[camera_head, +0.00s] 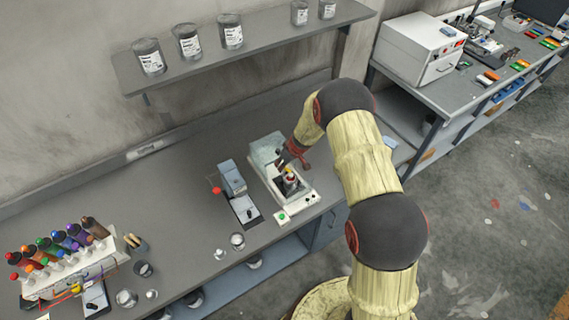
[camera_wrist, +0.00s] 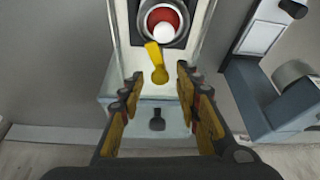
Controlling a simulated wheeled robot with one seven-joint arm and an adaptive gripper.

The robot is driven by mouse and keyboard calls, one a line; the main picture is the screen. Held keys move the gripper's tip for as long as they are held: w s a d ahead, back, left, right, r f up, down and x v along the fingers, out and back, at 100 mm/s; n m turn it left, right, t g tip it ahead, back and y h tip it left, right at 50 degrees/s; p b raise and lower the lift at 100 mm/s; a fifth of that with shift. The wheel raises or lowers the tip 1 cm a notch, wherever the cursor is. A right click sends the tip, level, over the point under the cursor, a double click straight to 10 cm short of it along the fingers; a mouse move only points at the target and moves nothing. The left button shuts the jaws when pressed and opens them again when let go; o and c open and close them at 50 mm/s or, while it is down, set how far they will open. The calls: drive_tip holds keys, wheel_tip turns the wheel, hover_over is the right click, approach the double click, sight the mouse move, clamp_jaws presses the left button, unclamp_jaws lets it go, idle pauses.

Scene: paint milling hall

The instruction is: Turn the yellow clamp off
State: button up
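The yellow clamp (camera_wrist: 155,62) is a short yellow lever on the pale machine (camera_head: 264,150). In the wrist view it stands below a round metal ring with a red disc (camera_wrist: 150,20) and a white ball in it. My gripper (camera_wrist: 159,80) is open, with one finger to each side of the clamp's lower end. No contact with the clamp can be made out. In the head view my gripper (camera_head: 290,158) is over the middle of the machine, and hides most of the clamp.
A grey device with a red knob (camera_head: 232,179) stands close to the machine's left. Glass beakers (camera_head: 237,241) and a rack of colored bottles (camera_head: 68,270) are further left on the bench. A shelf with cans (camera_head: 231,36) hangs above the bench's back.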

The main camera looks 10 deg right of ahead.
clamp_jaws()
drive_tip(key=shift+p, duration=0.3)
drive_tip(key=p, duration=0.1)
drive_tip(key=n+p, duration=0.1)
drive_tip(key=p, duration=0.1)
drive_tip(key=shift+d+r+n+y, duration=0.1)
drive_tip(key=shift+r+n+y, duration=0.1)
drive_tip(key=shift+n+y, duration=0.1)
drive_tip(key=n+p, duration=0.1)
drive_tip(key=p, duration=0.2)
drive_tip(key=shift+n+g+y, duration=0.3)
drive_tip(key=shift+n+g, duration=0.1)
drive_tip(key=shift+f+n+p, duration=0.25)
drive_tip(key=shift+n+p, duration=0.35)
drive_tip(key=shift+p, duration=0.15)
unclamp_jaws()
